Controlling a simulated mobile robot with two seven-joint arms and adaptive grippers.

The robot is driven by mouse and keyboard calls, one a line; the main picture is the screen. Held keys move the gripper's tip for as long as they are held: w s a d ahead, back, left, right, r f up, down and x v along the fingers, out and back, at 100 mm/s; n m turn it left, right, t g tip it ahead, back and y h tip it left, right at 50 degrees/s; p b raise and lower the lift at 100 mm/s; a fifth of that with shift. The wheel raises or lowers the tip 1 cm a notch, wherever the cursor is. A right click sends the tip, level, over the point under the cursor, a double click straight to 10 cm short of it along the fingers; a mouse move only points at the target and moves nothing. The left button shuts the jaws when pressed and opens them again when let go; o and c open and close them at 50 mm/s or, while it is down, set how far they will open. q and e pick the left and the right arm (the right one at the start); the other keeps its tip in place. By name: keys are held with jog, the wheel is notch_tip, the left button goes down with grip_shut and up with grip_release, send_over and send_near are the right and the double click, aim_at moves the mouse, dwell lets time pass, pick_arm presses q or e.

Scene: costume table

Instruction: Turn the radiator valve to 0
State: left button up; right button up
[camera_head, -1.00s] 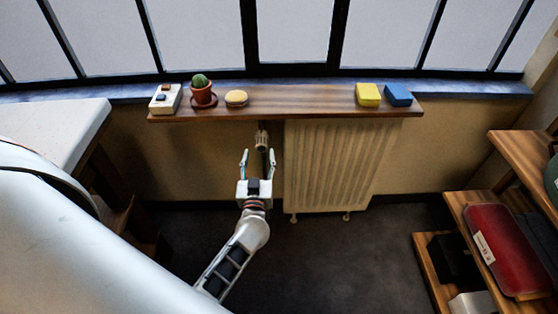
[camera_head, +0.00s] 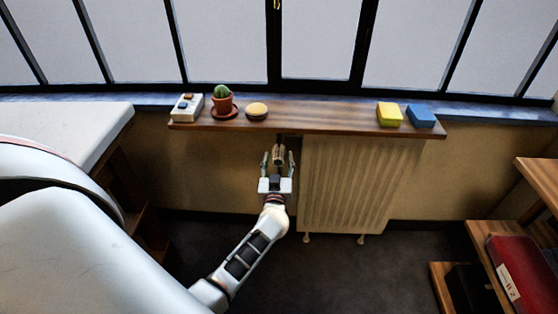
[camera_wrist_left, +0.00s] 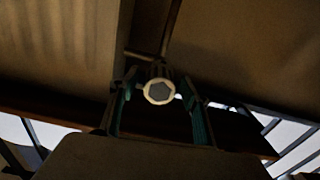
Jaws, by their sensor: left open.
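The radiator valve (camera_head: 279,154) is a small light-coloured knob at the upper left corner of the ribbed cream radiator (camera_head: 355,185), below the wooden shelf. My left gripper (camera_head: 277,163) is open, with its two fingers spread on either side of the valve. In the left wrist view the valve (camera_wrist_left: 159,91) shows its round pale rim and grey end face between the fingers (camera_wrist_left: 160,115), with gaps on both sides. No number or mark on the valve can be read. My right gripper is not in view.
The wooden shelf (camera_head: 310,117) above the radiator holds a white switch box (camera_head: 187,107), a potted cactus (camera_head: 222,103), a round yellow-topped item (camera_head: 257,110), a yellow block (camera_head: 389,114) and a blue block (camera_head: 420,115). Wooden shelving with a red case (camera_head: 515,262) stands at right.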

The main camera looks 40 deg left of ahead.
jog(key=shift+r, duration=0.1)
pick_arm(q)
jog(key=c, duration=1.1)
jog(key=shift+r+n, duration=0.1)
jog(key=shift+n, duration=0.2)
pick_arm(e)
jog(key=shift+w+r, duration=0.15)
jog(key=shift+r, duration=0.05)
